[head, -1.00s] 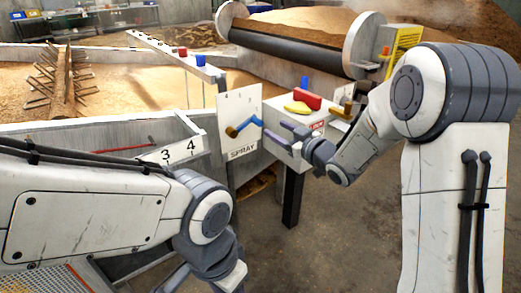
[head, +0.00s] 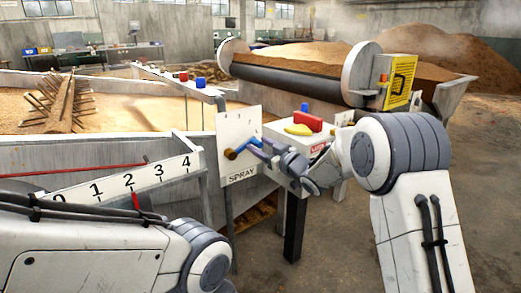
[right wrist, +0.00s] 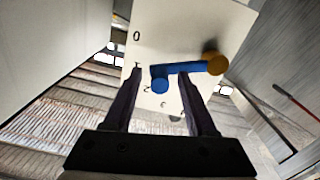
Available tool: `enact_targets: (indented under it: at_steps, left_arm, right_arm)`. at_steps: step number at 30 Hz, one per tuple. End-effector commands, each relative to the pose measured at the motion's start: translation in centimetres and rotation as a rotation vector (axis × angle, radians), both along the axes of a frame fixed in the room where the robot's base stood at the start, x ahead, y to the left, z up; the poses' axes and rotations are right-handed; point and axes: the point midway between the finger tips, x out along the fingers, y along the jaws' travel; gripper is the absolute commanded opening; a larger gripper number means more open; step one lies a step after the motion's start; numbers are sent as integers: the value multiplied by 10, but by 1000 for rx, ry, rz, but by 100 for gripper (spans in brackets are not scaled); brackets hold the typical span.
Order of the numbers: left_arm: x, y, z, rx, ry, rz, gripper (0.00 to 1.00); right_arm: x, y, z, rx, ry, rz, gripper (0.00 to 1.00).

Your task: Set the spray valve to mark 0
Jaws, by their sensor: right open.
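The spray valve is a white plate (head: 239,170) labelled SPRAY, with a blue lever (head: 243,147) on a brass pivot (head: 230,154). In the right wrist view the plate (right wrist: 185,25) carries marks from 0 at the top, and the blue lever (right wrist: 185,69) runs left from the brass pivot (right wrist: 215,63), pointing close to mark 1. My right gripper (head: 268,150) is in front of the plate. In the right wrist view my right gripper (right wrist: 162,78) is open, with the lever's knob between its fingers; I cannot tell whether they touch. My left gripper is out of view.
A white box (head: 297,137) with a red block (head: 308,121) and a yellow handle (head: 298,129) stands right beside the plate. A numbered scale (head: 110,187) with a red pointer (head: 136,200) lies left of it. A grain trough (head: 110,155) stands behind.

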Motion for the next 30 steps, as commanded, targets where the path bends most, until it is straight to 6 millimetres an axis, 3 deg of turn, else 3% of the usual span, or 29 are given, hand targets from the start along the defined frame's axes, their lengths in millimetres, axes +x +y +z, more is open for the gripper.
enact_targets:
  at_steps: [8, 9, 13, 14, 30]
  left_arm:
    - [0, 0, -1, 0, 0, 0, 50]
    - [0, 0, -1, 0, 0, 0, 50]
    - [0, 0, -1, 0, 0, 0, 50]
    - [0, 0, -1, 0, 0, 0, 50]
    - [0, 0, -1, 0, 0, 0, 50]
  right_arm:
    - [2, 2, 1, 0, 0, 0, 57]
    - [2, 2, 1, 0, 0, 0, 53]
    - [2, 1, 1, 0, 0, -1, 3]
    - [2, 1, 1, 0, 0, -1, 0]
    - [2, 1, 0, -1, -1, -1, 0]
